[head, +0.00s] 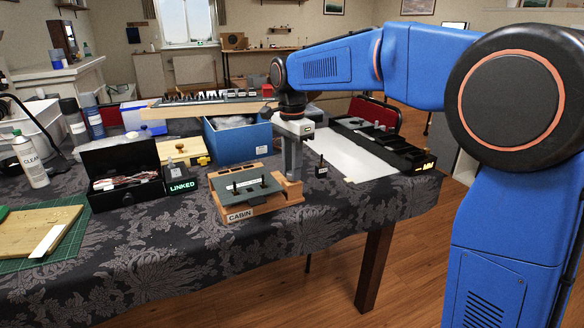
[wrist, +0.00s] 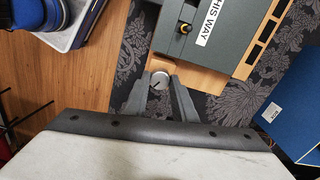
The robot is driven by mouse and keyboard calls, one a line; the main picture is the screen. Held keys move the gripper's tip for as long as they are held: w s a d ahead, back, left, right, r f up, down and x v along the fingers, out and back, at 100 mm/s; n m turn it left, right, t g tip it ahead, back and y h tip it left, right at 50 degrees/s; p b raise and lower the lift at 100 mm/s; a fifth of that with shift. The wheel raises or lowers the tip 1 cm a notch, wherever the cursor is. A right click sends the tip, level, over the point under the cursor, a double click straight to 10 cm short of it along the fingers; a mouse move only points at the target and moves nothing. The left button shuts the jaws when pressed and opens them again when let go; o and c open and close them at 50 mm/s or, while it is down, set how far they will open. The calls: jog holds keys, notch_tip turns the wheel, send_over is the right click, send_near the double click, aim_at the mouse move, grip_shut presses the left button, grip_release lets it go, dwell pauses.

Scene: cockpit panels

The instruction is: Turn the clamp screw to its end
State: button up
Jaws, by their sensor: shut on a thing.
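In the wrist view the clamp screw appears as a round silver knob (wrist: 159,80) with a dark line across its face. It sits at the edge of a wooden base (wrist: 188,79). My gripper (wrist: 158,90) has one finger on each side of the knob and is shut on it. In the head view my gripper (head: 291,165) points down at the right end of the wooden stand (head: 262,208) labelled CABIN; the knob is hidden there. The stand carries a grey-green panel (head: 236,205) with dark levers. In the wrist view this panel (wrist: 215,50) has a THIS WAY label.
A blue box (head: 238,140) stands behind the stand. A black box with a LINKED sign (head: 182,186) is to its left. A white board (head: 350,155) and a black tray (head: 390,150) lie to the right. The cloth-covered table front (head: 330,215) is clear.

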jog(key=n, duration=0.5)
jog(key=shift+n, duration=0.5)
dwell(0.3)
jog(key=o, duration=1)
jog(key=shift+o, duration=0.2)
jog(key=shift+r, duration=0.1)
notch_tip(320, 180, up, 17)
jog(key=shift+r, duration=0.1)
